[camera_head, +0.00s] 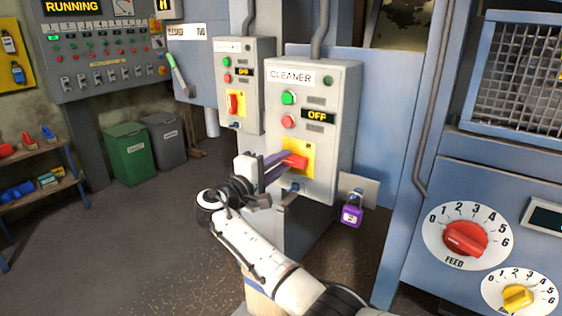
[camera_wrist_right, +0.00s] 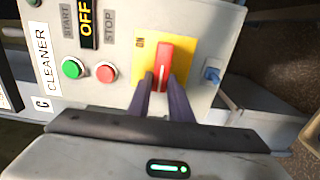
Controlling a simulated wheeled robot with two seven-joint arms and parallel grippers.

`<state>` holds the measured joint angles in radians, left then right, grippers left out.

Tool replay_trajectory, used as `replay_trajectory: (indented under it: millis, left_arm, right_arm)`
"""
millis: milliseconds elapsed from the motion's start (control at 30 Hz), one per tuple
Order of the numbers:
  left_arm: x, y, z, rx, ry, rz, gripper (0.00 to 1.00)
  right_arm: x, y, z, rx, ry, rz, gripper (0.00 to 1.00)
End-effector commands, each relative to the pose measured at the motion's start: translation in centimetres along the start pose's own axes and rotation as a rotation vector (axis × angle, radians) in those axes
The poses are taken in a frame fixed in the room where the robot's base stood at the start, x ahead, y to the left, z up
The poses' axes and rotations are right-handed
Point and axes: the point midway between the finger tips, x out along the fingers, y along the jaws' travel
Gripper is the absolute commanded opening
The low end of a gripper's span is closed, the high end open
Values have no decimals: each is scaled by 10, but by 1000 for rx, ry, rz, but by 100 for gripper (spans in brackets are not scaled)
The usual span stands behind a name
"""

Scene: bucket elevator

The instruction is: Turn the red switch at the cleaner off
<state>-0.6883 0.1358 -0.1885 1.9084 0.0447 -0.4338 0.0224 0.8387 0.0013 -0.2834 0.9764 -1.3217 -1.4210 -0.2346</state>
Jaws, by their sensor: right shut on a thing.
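The grey cleaner box (camera_head: 333,92) stands in the middle of the head view, with a lit OFF display (camera_head: 317,116). Its red switch (camera_head: 297,160) sits on a yellow plate (camera_head: 287,148) low on the box. My right gripper (camera_head: 284,164) is shut on the switch handle. In the right wrist view the red switch (camera_wrist_right: 163,62) lies across the box, crosswise to its height, with a finger on each side. An ON mark shows on the plate (camera_wrist_right: 190,60); the rest of its marking is hidden. My left gripper is not in view.
A similar box (camera_head: 251,60) with an upright red switch stands to the left. A purple padlock (camera_head: 351,214) hangs at the cleaner box's lower right. The feed dial (camera_head: 467,238) is at right. Open floor lies at left, before the green bin (camera_head: 130,152).

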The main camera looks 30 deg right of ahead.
Motion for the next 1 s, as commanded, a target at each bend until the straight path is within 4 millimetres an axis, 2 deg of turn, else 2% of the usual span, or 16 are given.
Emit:
replay_trajectory:
  millis: [267,300,400,767,867,1000]
  left_arm:
    - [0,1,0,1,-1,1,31]
    - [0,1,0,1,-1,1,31]
    - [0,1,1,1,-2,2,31]
    - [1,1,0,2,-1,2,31]
    - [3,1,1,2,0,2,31]
    - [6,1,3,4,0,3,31]
  right_arm:
    - [0,-2,0,-7,0,-1,0]
    - [0,-2,0,-7,0,-1,22]
    - [0,-1,0,-6,0,-1,38]
    - [-5,-1,-1,-2,2,0,38]
    - [-18,-2,-1,-1,4,-2,38]
    - [-46,-3,-1,-1,4,-2,38]
